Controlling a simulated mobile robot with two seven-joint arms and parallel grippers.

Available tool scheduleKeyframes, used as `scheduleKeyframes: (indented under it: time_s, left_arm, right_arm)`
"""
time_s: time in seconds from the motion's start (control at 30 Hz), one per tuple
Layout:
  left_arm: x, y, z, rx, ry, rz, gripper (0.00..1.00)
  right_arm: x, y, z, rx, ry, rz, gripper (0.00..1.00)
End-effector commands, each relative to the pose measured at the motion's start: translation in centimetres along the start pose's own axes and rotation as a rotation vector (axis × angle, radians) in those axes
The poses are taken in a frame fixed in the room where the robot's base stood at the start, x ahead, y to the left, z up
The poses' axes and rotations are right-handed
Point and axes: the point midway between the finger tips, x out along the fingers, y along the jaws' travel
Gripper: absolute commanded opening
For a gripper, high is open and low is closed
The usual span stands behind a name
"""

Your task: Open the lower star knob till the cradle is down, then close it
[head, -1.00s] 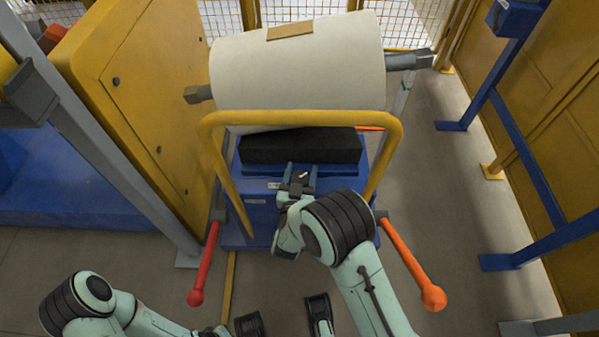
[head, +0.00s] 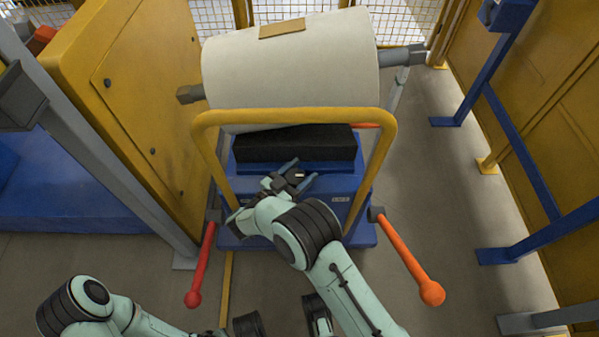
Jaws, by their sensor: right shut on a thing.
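My right gripper (head: 297,176) is at the front of the blue lift trolley (head: 342,186), its fingers tilted to the upper right. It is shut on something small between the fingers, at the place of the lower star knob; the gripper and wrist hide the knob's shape. The black cradle (head: 290,146) sits on the trolley top, just beyond the gripper. The large white film roll (head: 290,75) lies above and behind the cradle; I cannot tell whether they touch. My left arm shows at the bottom left, and its gripper is out of view.
A yellow hoop handle (head: 290,114) arches over the trolley front. A red lever (head: 203,262) and an orange lever (head: 410,260) stick out at its sides. A yellow machine panel (head: 125,95) stands close on the left. The floor on the right is clear up to blue frames (head: 515,135).

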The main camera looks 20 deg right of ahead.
Motion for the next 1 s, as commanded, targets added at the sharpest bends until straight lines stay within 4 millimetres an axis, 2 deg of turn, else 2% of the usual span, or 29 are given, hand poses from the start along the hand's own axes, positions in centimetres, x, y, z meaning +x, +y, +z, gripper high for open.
scheduleKeyframes:
  time_s: [0.43,0.47,0.5,0.83,1.0]
  left_arm:
    - [0.0,0.0,0.1,-0.001,-0.002,-0.001,0.0]
    - [0.0,0.0,0.1,0.0,-0.002,-0.001,0.0]
    - [0.0,0.0,0.1,0.0,-0.002,-0.001,0.0]
    - [0.0,0.0,0.0,0.0,0.0,0.0,0.0]
    - [-0.6,0.6,-0.6,0.007,0.023,0.01,0.0]
  right_arm:
    - [0.0,0.0,0.0,-0.001,0.0,0.011,0.32]
    - [0.0,0.0,0.0,-0.001,0.0,0.011,0.69]
    - [0.0,0.0,0.0,-0.001,0.0,0.01,0.82]
    - [-0.2,0.0,0.0,0.0,0.0,0.009,0.83]
    - [-2.2,-0.1,-0.1,0.0,0.0,0.005,0.83]
